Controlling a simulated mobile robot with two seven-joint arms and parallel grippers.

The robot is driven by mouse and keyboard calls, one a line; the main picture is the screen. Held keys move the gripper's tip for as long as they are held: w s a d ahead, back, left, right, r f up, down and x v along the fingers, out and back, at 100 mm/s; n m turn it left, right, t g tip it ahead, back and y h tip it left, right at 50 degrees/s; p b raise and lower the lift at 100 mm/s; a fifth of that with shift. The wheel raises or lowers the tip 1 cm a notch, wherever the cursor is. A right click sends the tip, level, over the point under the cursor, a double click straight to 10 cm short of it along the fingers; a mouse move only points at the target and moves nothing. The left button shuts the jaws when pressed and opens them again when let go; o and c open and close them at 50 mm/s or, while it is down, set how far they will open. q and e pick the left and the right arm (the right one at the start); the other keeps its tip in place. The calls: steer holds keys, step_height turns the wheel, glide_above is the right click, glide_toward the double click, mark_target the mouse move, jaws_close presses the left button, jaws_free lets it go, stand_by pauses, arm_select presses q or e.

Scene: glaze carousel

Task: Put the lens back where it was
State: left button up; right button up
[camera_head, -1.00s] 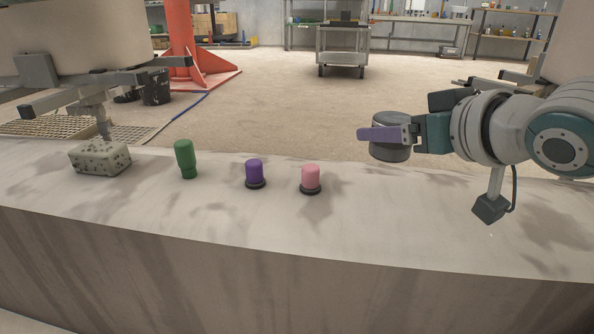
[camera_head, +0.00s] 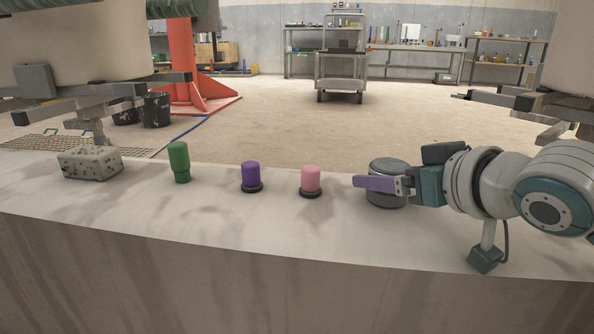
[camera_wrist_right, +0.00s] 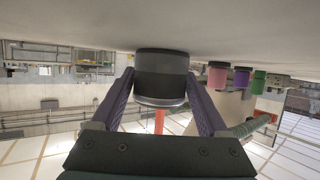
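The lens, a dark grey short cylinder (camera_head: 388,168), is upright at the right part of the pale ledge (camera_head: 300,235), right of the pink-capped piece. It appears to rest on the ledge or sit just above it; I cannot tell which. My right gripper (camera_head: 378,184) has its purple fingers around the lens. In the right wrist view the lens (camera_wrist_right: 161,75) sits between both fingertips, which appear to touch its sides. My left gripper is not in view.
A speckled block (camera_head: 90,163), a green cylinder (camera_head: 180,162), a purple-capped piece (camera_head: 251,176) and a pink-capped piece (camera_head: 311,180) stand in a row on the ledge. The front of the ledge is clear. A grey cart (camera_head: 341,70) stands far behind.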

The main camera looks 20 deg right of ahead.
steer(key=o, duration=0.3)
steer(key=shift+s+r, duration=0.15)
steer(key=shift+r, duration=0.1)
steer(key=p+v, duration=0.7)
steer(key=v, duration=0.3)
steer(key=shift+r, duration=0.15)
steer(key=shift+s+r+p, duration=0.15)
steer(key=shift+s+p, duration=0.25)
steer(key=shift+s, duration=0.3)
steer(key=s+a+f+n+g, duration=0.1)
steer(key=s+a+f+g, duration=0.2)
steer(key=s+a+g, duration=0.2)
steer(key=s+a+f+n+g, duration=0.1)
steer(key=s+a+f+g, duration=0.2)
steer(key=s, duration=0.8)
steer(key=shift+a+f+g, duration=0.25)
steer(key=shift+a+g, duration=0.7)
steer(key=shift+g, duration=0.05)
